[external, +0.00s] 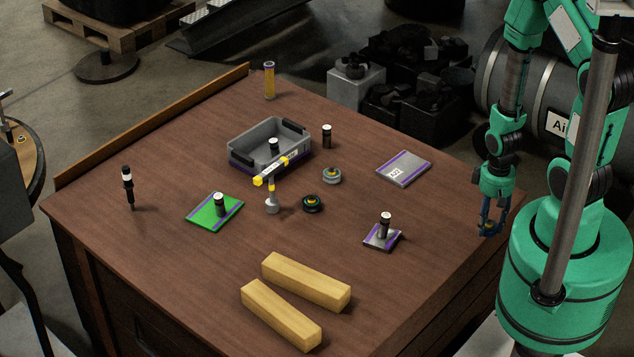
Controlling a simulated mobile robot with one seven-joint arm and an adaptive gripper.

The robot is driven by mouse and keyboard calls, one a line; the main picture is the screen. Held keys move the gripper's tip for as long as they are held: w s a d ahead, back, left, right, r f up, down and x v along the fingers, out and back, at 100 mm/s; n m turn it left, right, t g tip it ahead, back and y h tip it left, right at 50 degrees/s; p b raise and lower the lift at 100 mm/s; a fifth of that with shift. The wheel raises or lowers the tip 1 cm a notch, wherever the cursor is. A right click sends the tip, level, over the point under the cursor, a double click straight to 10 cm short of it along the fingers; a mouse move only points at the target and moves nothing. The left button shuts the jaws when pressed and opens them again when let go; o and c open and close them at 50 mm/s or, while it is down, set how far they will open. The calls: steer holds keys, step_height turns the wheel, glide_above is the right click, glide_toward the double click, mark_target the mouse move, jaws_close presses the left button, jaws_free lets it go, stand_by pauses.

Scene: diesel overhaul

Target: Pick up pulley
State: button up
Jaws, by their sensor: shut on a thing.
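My gripper (491,212) hangs at the right edge of the table, fingers pointing down. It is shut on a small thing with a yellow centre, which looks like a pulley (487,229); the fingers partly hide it. Two other pulleys are near the middle of the table. One is grey with a yellowish centre (331,175); the other is dark with a small yellow centre (313,203). Both lie flat, well apart from my gripper.
A grey bin (240,158) holds a black cylinder. A yellow-and-white tool stands in front. Green (200,220) and grey plates (404,168), black cylinders and two wooden blocks (306,281) are spread about. The table (420,290) is bare at front right.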

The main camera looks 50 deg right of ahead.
steer(key=shift+s, duration=0.25)
steer(key=shift+w, duration=0.15)
stand_by(0.4)
steer(key=w+d+m+p, duration=0.1)
steer(key=w+d, duration=0.3)
steer(key=w, duration=0.8)
steer(key=w+d+r, duration=0.1)
steer(key=w+d, duration=0.3)
steer(key=w, duration=0.7)
steer(key=shift+w+r+m+p, duration=0.25)
steer(key=shift+w+m+p, duration=0.1)
steer(key=shift+m+p, duration=0.05)
steer(key=b, duration=0.2)
glide_above(404, 167)
steer(key=shift+s+f, duration=0.3)
steer(key=shift+f, duration=0.4)
steer(key=shift+w, duration=0.1)
steer(key=shift+w, duration=0.25)
steer(key=shift+f+b, duration=0.5)
steer(key=shift+f, duration=1.25)
